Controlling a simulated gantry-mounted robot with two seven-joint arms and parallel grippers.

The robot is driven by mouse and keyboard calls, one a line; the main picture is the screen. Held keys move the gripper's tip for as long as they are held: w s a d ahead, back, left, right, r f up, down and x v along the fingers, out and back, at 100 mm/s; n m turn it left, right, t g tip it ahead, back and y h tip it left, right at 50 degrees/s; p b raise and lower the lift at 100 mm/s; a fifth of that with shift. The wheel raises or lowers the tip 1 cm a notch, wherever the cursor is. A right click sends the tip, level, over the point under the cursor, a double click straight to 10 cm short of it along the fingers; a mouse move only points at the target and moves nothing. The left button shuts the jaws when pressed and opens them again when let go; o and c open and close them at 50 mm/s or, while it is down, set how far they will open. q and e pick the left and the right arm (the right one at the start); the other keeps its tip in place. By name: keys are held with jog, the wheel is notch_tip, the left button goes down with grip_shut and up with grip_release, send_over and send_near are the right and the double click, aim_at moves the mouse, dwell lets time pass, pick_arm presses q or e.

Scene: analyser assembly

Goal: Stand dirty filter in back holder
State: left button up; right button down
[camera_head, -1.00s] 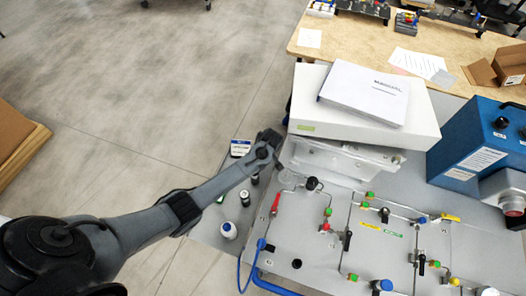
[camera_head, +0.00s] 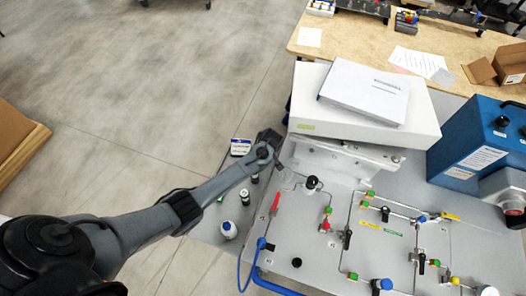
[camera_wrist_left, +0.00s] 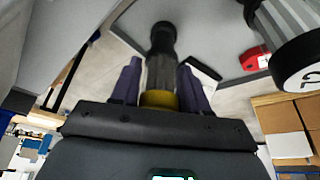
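My left gripper (camera_wrist_left: 160,88) has its two purple fingers on either side of a dark grey filter (camera_wrist_left: 160,70) with a black end and a yellow band, and appears shut on it. In the head view my left gripper (camera_head: 269,140) is at the back left corner of the grey panel, seen from above; the wrist hides the filter there. Small dark-topped cylinders (camera_head: 245,197) stand on the grey surface just below the gripper. I cannot tell which place is the back holder. My right gripper is not in view.
A white box (camera_head: 415,135) with a booklet on it stands right of the gripper. The panel (camera_head: 330,265) carries valves and tubing. A blue device (camera_head: 470,135) stands at the right.

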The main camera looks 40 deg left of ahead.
pick_arm(q)
jog(key=o, duration=0.4)
jog(key=p+v, duration=0.2)
jog(key=v, duration=0.9)
jog(key=s+d+f+m+h, duration=0.1)
jog(key=s+d+m, duration=0.3)
jog(key=s, duration=0.3)
jog(key=s+d+m+h, duration=0.2)
jog(key=s+d+m, duration=0.15)
jog(key=s, duration=0.35)
jog(key=s+d+r+m+t+h, duration=0.1)
jog(key=s+r+m, duration=0.25)
jog(key=s, duration=0.35)
jog(key=s+d+r+m+t, duration=0.1)
jog(key=s+d+r+m, duration=0.1)
jog(key=s+r+m, duration=0.3)
jog(key=shift+n, duration=0.9)
jog(key=r+p, duration=1)
jog(key=s+r+p, duration=0.1)
jog(key=r+p, duration=0.4)
jog(key=p, duration=0.1)
jog(key=shift+s+a+r, duration=0.1)
jog(key=shift+a+r, duration=0.05)
jog(key=shift+r, duration=0.15)
